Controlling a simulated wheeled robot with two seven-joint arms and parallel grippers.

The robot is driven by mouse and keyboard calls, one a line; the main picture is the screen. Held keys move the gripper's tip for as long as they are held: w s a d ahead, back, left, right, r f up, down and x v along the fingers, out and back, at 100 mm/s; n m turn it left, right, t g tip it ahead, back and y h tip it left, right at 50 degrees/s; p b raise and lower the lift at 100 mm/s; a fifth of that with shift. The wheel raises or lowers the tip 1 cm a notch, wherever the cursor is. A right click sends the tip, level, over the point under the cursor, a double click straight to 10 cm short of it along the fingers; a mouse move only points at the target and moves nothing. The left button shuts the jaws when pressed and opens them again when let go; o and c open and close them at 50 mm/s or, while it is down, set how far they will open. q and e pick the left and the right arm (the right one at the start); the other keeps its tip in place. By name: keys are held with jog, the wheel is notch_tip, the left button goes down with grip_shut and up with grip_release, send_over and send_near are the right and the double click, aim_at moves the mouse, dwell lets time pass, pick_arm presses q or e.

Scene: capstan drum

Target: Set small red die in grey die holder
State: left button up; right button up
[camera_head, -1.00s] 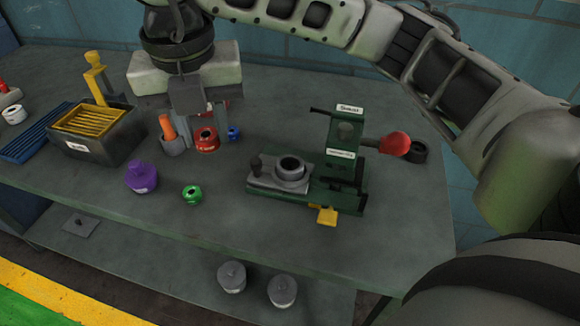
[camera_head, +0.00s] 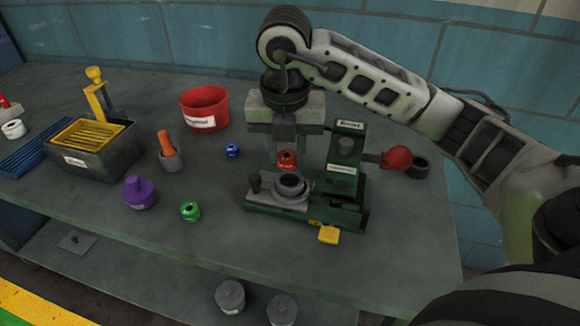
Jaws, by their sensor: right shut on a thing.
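The small red die (camera_head: 287,160) is a short red ring with a dark hole. My right gripper (camera_head: 286,158) points down and is shut on it, holding it above and slightly behind the grey die holder. The grey die holder (camera_head: 292,186) is a round cup with a dark opening on a grey slide plate, at the front left of the green press (camera_head: 347,185). The die appears apart from the holder. My left gripper is not in view.
A green ring (camera_head: 190,211), purple piece (camera_head: 139,193), blue ring (camera_head: 232,150) and red bin (camera_head: 205,107) stand to the left. The front middle of the bench is clear.

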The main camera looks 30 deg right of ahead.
aim_at(290, 155)
jog(key=shift+d+f, duration=0.3)
jog(key=shift+f, duration=0.05)
notch_tip(290, 155, down, 3)
jog(key=shift+d+r, duration=0.1)
jog(key=shift+f, duration=0.25)
jog(key=shift+f, duration=0.2)
jog(key=o, duration=1.1)
jog(key=shift+c, duration=0.2)
jog(key=shift+r, duration=0.1)
